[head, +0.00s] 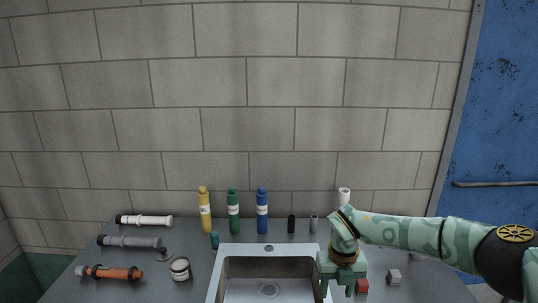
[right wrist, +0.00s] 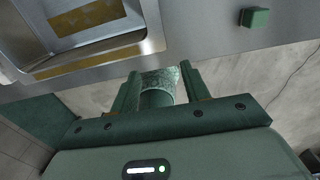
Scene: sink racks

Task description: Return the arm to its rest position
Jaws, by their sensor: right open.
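My right arm comes in from the right in the head view, pale green with darker patches. My right gripper (head: 342,275) points down over the right edge of the sink (head: 214,278). In the right wrist view, its two dark green fingers (right wrist: 160,85) stand apart with nothing held between them. The sink also shows at the upper left of that view (right wrist: 100,62). My left gripper is in neither view.
A red cube (head: 362,286) and a grey cube (head: 394,276) lie right of the gripper. A green cube (right wrist: 254,18) shows in the wrist view. Yellow (head: 204,212), green (head: 233,213) and blue bottles (head: 262,212) stand behind the sink. A white-lidded jar (head: 180,269) stands left.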

